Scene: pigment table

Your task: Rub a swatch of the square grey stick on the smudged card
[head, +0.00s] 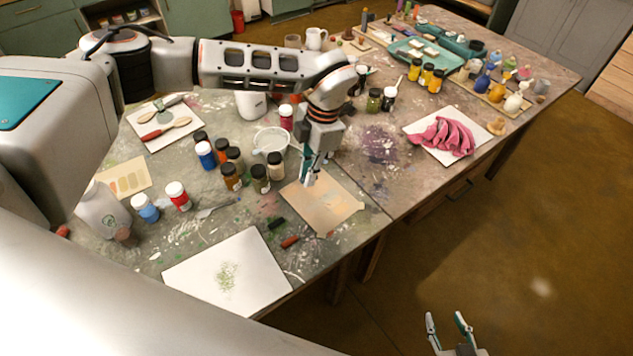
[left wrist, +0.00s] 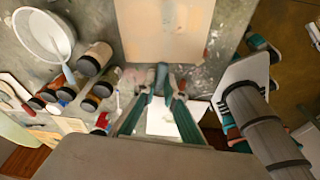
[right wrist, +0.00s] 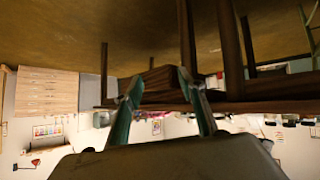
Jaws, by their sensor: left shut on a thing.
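My left gripper (head: 311,178) is above the tan sheet (head: 335,208) on the table. Its fingers are closed together on a small thing, probably the grey stick, mostly hidden by the fingertips in the left wrist view (left wrist: 163,82). A white card (head: 225,275) with a speckled grey-green smudge lies at the table's front left; part of a white card (left wrist: 163,122) shows between the fingers in the left wrist view. A dark green stick (head: 275,224) and a red stick (head: 290,241) lie beside the white card. My right gripper (head: 450,328) is open and empty, off the table's front side.
Several paint jars (head: 232,177) and a white bucket (head: 271,140) stand left of the tan sheet. A small swatch card (head: 125,178) lies further left. A pink cloth (head: 445,136) lies on a white board to the right. Some tabletop around the white card is bare.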

